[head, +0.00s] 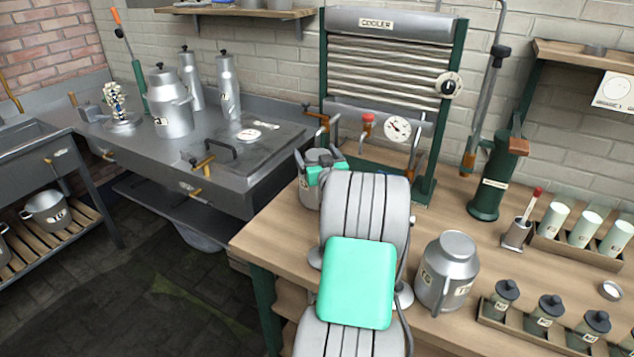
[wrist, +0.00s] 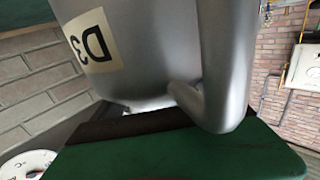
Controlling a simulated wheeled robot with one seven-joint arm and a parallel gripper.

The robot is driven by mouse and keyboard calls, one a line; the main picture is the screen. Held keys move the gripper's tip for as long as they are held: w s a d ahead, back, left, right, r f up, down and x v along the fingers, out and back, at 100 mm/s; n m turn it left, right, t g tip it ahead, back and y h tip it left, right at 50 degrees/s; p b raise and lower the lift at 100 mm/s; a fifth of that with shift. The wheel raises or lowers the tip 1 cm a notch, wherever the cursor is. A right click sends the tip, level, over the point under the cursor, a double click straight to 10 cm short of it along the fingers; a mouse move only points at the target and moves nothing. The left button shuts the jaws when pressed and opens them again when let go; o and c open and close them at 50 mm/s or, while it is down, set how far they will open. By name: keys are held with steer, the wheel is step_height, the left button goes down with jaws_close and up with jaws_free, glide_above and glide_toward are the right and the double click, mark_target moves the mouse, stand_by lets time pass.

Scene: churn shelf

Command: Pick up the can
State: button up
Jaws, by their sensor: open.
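A grey metal can (head: 310,190) stands on the wooden counter in front of the cooler, partly hidden behind my arm and gripper. In the wrist view the can (wrist: 150,55) fills the upper middle, with a cream label reading D3 and a thick side handle (wrist: 222,75). My gripper (head: 322,172) is at the can's upper part in the head view. It is open. In the wrist view a green finger with a dark pad (wrist: 190,150) lies right by the can and its handle; whether they touch is unclear.
The cooler (head: 390,75) with its gauge and taps stands right behind the can. Another lidded can (head: 447,270) stands on the counter right of my arm. Racks of cups (head: 583,228) and dark-lidded jars (head: 550,305) are further right. A steel bench (head: 230,165) with several churns is left.

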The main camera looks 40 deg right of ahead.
steer(key=c, duration=1)
steer(key=shift+f, duration=0.15)
jaws_close()
steer(key=shift+r, duration=0.25)
